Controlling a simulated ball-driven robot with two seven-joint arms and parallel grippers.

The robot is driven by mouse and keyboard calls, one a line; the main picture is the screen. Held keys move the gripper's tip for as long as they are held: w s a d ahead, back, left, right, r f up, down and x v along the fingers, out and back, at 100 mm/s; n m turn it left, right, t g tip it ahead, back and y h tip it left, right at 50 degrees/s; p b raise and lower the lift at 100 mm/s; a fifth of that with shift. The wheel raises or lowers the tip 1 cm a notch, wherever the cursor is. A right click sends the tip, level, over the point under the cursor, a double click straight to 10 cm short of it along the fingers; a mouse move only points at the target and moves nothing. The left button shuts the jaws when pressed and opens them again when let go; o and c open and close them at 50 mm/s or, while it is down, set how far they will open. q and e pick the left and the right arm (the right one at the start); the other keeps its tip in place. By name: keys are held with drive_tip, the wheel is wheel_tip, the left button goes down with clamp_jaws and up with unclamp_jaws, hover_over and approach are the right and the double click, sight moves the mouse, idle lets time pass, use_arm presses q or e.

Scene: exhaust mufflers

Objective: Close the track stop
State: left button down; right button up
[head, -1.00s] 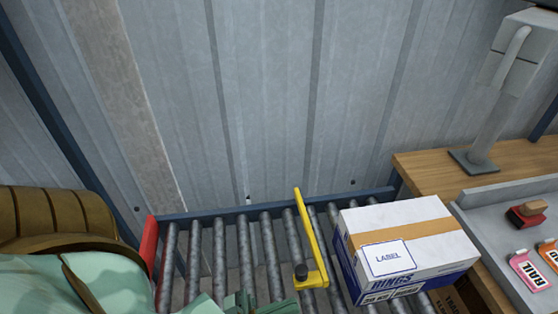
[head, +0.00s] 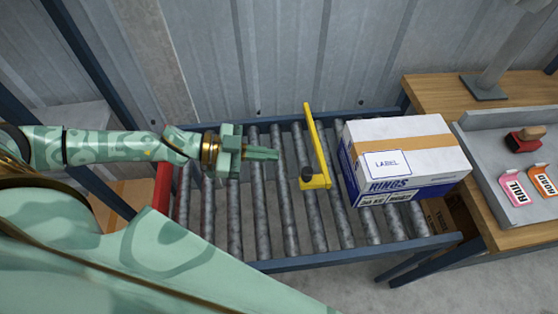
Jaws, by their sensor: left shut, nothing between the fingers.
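The yellow track stop (head: 315,143) stands raised at a slant above the roller track (head: 283,225), with a black knob (head: 307,173) at its near lower end. My left gripper (head: 276,153) is over the rollers, just left of the stop, with its fingers together and pointing right. A gap shows between the fingertips and the yellow bar. Nothing shows in the fingers. My right gripper is out of the picture.
A white and blue box labelled RINGS (head: 408,160) sits on the rollers right of the stop. A red end piece (head: 162,187) bounds the track at left. A wooden bench (head: 440,90) with a grey tray (head: 490,190) stands at right. The rollers left of the stop are clear.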

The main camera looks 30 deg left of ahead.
use_arm(q)
drive_tip(key=f+n+y, duration=0.1)
drive_tip(key=n+b, duration=0.1)
drive_tip(key=n, duration=0.1)
hover_over(304, 181)
drive_tip(key=a, duration=0.1)
wheel_tip(304, 181, down, 4)
drive_tip(key=f, duration=0.1)
drive_tip(key=f+b, duration=0.2)
drive_tip(key=f, duration=0.1)
drive_tip(key=shift+w+a+t, duration=0.1)
drive_tip(key=shift+a+t, duration=0.2)
drive_tip(key=shift+r, duration=0.1)
drive_tip(key=f, duration=0.1)
drive_tip(key=f+b, duration=0.1)
drive_tip(key=f, duration=0.1)
drive_tip(key=s+f+b, duration=0.1)
drive_tip(key=shift+d+f, duration=0.2)
drive_tip(key=shift+d, duration=0.1)
drive_tip(key=shift+s+f+y, duration=0.2)
drive_tip(key=shift+y, duration=0.1)
